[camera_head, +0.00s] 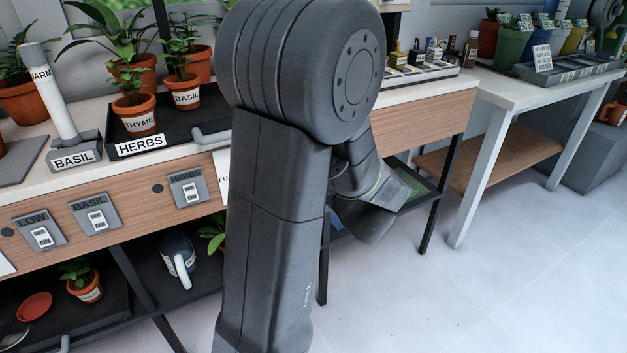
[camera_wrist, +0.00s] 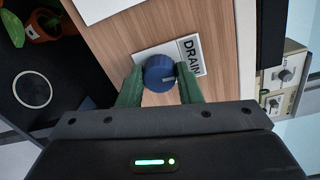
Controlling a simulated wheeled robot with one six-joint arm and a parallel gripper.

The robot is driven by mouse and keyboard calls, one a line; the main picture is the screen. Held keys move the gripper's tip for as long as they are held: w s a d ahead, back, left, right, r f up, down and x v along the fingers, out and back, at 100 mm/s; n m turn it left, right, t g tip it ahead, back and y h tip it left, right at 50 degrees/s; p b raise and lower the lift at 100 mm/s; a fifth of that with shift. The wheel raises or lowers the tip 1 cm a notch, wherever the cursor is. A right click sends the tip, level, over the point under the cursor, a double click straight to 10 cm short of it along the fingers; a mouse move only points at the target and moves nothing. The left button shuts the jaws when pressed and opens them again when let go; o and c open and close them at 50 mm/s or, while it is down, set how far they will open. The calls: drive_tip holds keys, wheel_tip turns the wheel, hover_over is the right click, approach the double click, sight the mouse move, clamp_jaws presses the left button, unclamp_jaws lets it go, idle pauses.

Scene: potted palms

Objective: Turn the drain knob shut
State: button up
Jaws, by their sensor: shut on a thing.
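The drain knob (camera_wrist: 158,73) is a round blue knob with a light pointer mark, on a white plate on the wooden front panel. A DRAIN label (camera_wrist: 190,56) is beside it in the wrist view. My gripper (camera_wrist: 159,82) has its two green fingers on either side of the knob, shut on it. In the head view my arm hides the knob and its label, and the fingertips do not show.
The wooden bench front (camera_head: 137,207) carries LOW, BASIL and HERBS switches. Potted plants stand in a black HERBS tray (camera_head: 190,150) on top. The floor at right is clear.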

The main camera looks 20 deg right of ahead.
drive_tip(key=shift+n+b, duration=0.4)
drive_tip(key=shift+b, duration=0.1)
drive_tip(key=o, duration=1)
drive_tip(key=shift+c, duration=0.2)
drive_tip(key=s+p, duration=0.3)
drive_tip(key=s, duration=1)
drive_tip(key=shift+s+d+r, duration=0.3)
drive_tip(key=shift+s+d, duration=0.1)
drive_tip(key=shift+d, duration=0.05)
drive_tip(key=shift+w, duration=0.1)
drive_tip(key=w+a+b, duration=0.1)
drive_tip(key=w+b, duration=0.2)
drive_tip(key=w, duration=1)
drive_tip(key=shift+w+f, duration=0.3)
drive_tip(key=shift+w, duration=0.05)
